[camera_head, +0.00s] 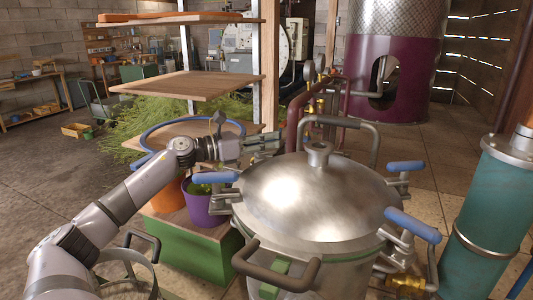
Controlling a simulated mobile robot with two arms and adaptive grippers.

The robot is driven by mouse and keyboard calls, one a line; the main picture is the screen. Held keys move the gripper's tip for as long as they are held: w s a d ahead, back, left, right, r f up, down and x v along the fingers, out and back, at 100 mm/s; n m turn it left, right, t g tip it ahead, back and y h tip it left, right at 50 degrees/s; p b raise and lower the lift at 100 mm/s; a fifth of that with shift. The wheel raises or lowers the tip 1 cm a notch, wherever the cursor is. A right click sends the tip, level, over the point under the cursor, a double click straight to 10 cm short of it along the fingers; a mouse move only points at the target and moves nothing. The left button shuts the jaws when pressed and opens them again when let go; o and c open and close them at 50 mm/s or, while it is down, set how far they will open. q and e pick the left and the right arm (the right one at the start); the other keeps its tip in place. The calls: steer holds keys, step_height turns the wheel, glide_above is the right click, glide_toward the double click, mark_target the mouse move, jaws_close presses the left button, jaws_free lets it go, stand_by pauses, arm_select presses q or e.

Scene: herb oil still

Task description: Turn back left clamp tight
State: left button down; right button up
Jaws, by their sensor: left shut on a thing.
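The steel still pot with its domed lid (300,205) stands at the centre right. My left gripper (268,144) reaches in from the left to the lid's back left rim. Its jaws are shut on the back left clamp, whose gripped part is mostly hidden by the fingers. Other clamps have blue handles: one sticks out at the left (215,177), one at the back right (405,166) and one at the front right (412,226). My right gripper is not in view.
Dark lifting handles stand at the lid's front (277,270) and back (368,128). A purple bucket (205,207) and green crate (192,257) are close left. Wooden shelves (187,85) rise behind my left arm. A teal cylinder (488,205) stands at the right.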

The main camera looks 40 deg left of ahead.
arm_select(q)
steer(key=m+g+h, duration=0.1)
steer(key=h, duration=0.1)
steer(key=m+g+h, duration=0.1)
steer(key=m, duration=0.1)
steer(key=shift+s+d+r+h, duration=0.1)
steer(key=shift+d+r+h, duration=0.1)
steer(key=shift+h, duration=0.2)
steer(key=shift+s+d+f+m+g+h+p, duration=0.1)
steer(key=shift+m+g+h+p, duration=0.1)
steer(key=shift+m+g+h, duration=0.4)
steer(key=shift+s+d+f+m+g+h+p, duration=0.15)
steer(key=shift+m+g+h, duration=0.25)
steer(key=shift+g+h, duration=0.3)
steer(key=shift+w+g, duration=0.1)
steer(key=shift+g, duration=0.2)
steer(key=c, duration=1.5)
jaws_free()
steer(key=shift+o, duration=0.2)
steer(key=shift+a, duration=0.1)
steer(key=v, duration=0.7)
steer(key=shift+s, duration=0.2)
steer(key=shift+a, duration=0.15)
